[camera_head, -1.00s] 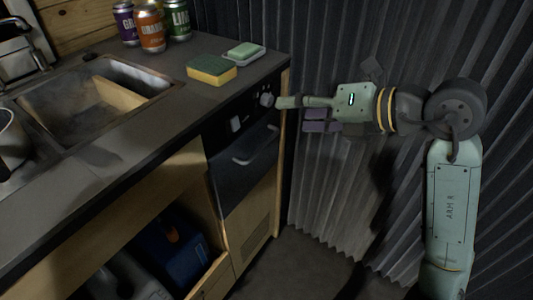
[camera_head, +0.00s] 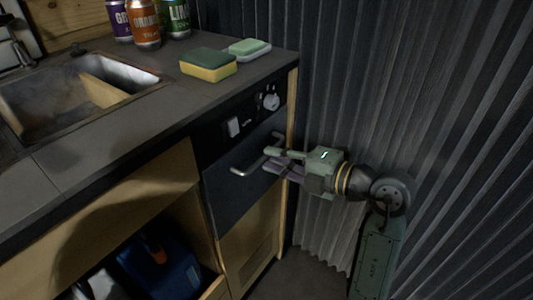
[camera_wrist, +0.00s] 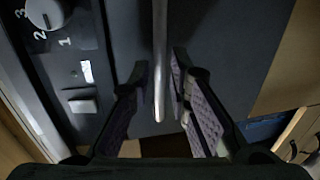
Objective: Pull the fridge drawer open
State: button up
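The fridge drawer (camera_head: 235,200) has a dark front under the counter, below a control panel, and looks flush with the cabinet. Its metal bar handle (camera_head: 249,167) runs across the upper part of the front. In the wrist view, the handle (camera_wrist: 160,60) lies between the spread fingers of my gripper (camera_wrist: 158,85). The right finger is close to the bar, and a clear gap shows on the left. My gripper is open; whether a finger touches the bar I cannot tell.
The control panel has a knob (camera_head: 271,102) and a switch (camera_head: 233,127). A sponge (camera_head: 208,64), a soap dish (camera_head: 249,49) and cans (camera_head: 145,24) stand on the counter beside the sink. A corrugated wall (camera_head: 400,90) closes in the right. An open compartment holds a blue container (camera_head: 158,270).

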jog(key=shift+x, duration=1.55)
jog(key=shift+c, duration=0.3)
grip_shut()
jog(key=shift+d, duration=0.1)
